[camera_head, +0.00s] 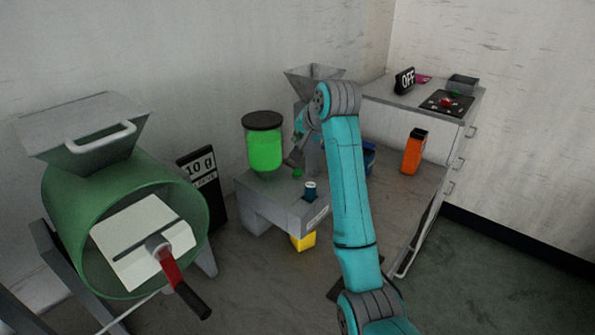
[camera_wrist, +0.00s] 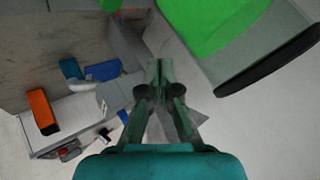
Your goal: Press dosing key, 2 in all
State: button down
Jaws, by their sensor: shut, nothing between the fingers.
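A grey dosing unit (camera_head: 268,200) carries a jar of green material with a black lid (camera_head: 263,150). A small green key (camera_head: 297,173) shows on its top, and a dark blue knob (camera_head: 310,190) stands near its front edge. My gripper (camera_head: 291,161) is partly hidden behind my arm in the head view, just above and beside the green key. In the wrist view my gripper (camera_wrist: 159,63) is shut and empty, with the green jar (camera_wrist: 205,22) close by at the upper right. The key is not clear in the wrist view, so contact cannot be told.
A black sign (camera_head: 203,185) reads 10 g. A yellow cup (camera_head: 303,241) sits under the unit's front. A grey hopper (camera_head: 312,75) rises behind my arm. An orange container (camera_head: 414,152) stands at right. A green drum (camera_head: 65,205) with a red-handled lever (camera_head: 172,270) stands left.

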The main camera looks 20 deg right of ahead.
aim_at(299, 171)
jog(key=shift+f, duration=3.6)
jog(key=shift+f, duration=0.15)
jog(key=shift+f, duration=0.3)
jog(key=shift+f, duration=0.6)
jog(key=shift+r, duration=1.05)
jog(key=shift+r, duration=2.5)
